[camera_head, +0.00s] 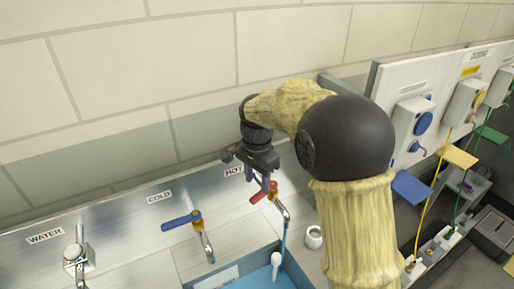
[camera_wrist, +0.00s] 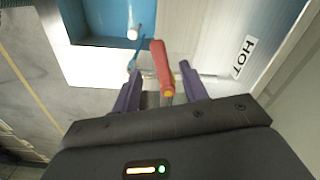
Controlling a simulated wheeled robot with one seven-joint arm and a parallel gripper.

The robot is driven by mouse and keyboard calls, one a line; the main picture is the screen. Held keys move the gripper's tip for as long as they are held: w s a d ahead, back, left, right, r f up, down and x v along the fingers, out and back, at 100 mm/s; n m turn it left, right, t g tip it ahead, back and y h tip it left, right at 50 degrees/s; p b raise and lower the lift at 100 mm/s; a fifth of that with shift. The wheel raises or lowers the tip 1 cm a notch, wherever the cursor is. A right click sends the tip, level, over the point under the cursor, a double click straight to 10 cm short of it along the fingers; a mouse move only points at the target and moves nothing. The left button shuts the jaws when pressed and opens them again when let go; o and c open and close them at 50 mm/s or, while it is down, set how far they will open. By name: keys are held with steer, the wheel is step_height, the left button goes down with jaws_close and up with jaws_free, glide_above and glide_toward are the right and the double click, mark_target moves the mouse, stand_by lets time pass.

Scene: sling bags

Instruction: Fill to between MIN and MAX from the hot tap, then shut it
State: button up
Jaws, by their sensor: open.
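The hot tap's red lever (camera_head: 264,193) is on the steel counter below the HOT label, and its spout (camera_head: 283,211) points over a blue basin (camera_head: 257,278). A thin blue stream (camera_head: 284,236) hangs from the spout, looking like running water. My gripper (camera_head: 262,182) is above the lever. In the wrist view my gripper (camera_wrist: 160,85) is open, with one purple finger on each side of the red lever (camera_wrist: 161,62); I cannot tell whether either touches it. The basin (camera_wrist: 97,18) shows partly there. No MIN or MAX marks or water level can be made out.
The cold tap's blue lever (camera_head: 180,221) and the WATER tap (camera_head: 76,252) stand to the left. A white cup-like piece (camera_head: 314,237) is right of the basin. A white knobbed piece (camera_head: 276,260) is at the basin. A tiled wall is behind; a panel with coloured sockets (camera_head: 424,123) is at right.

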mark_target(258, 196)
step_height(258, 196, up, 12)
steer(key=shift+r+b, duration=0.2)
steer(key=shift+b, duration=0.15)
steer(key=s+d+f+n+t, duration=0.1)
steer(key=s+d+f+n, duration=0.3)
steer(key=d+f, duration=0.6)
steer(key=s+d+f+n, duration=0.2)
steer(key=s+d+f, duration=0.2)
steer(key=s, duration=0.2)
steer(key=s+d+f+n+t, duration=0.1)
steer(key=s+d+f+n, duration=0.1)
steer(key=s+d+f, duration=0.3)
steer(key=shift+s+f+t, duration=0.25)
steer(key=shift+s+t, duration=0.05)
steer(key=shift+s, duration=0.65)
steer(key=shift+d, duration=0.1)
